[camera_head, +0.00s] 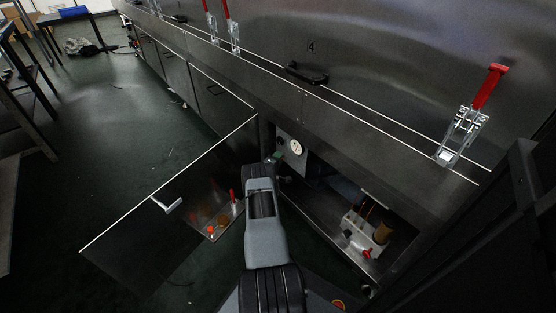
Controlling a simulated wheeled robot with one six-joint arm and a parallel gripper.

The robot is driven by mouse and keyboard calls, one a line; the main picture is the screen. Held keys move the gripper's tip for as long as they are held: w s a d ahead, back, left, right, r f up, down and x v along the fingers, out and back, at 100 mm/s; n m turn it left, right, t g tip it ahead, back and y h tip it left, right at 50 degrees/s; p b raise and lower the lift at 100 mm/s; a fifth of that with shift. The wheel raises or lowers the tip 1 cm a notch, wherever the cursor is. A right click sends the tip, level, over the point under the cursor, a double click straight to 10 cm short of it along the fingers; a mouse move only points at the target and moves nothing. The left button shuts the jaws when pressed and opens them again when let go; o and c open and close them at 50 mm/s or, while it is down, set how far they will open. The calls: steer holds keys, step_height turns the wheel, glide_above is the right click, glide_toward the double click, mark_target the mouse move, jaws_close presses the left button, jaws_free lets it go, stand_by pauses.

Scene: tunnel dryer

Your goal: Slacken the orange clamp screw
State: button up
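I cannot pick out the orange clamp screw for certain. Small orange round parts (210,229) show low at the open door (130,235), beside an upright red handle (232,195). I cannot tell whether they are real or mirrored in the door's shiny face. Inside the open cabinet, a small pale unit (358,228) carries a brown cylinder (383,232) and a red part (367,253). My grey arm reaches from the bottom middle up to the cabinet opening. It covers part of the view there. I cannot make out my gripper's fingers.
A round gauge (296,147) sits inside the cabinet by the arm's far end. The open door and its handle (168,205) stand out to the left. A red toggle clamp (468,115) is on the panel above. Green floor (100,150) lies clear at left, near dark tables.

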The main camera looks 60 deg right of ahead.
jaws_close()
steer(key=shift+n, duration=0.3)
steer(key=shift+w+d+r+n+g+y+b, duration=0.1)
steer(key=shift+n+g+y+b, duration=0.8)
steer(key=shift+n, duration=1.2)
steer(key=shift+w+a+r+n+g+y+b, duration=0.15)
steer(key=shift+n+g+y+b, duration=0.7)
steer(key=shift+n, duration=1.25)
steer(key=shift+w+d+r+n+g+y+b, duration=0.15)
steer(key=shift+n+g+y+b, duration=0.7)
steer(key=shift+n, duration=1.25)
steer(key=shift+o, duration=0.2)
jaws_free()
steer(key=shift+f, duration=0.1)
steer(key=shift+s, duration=0.1)
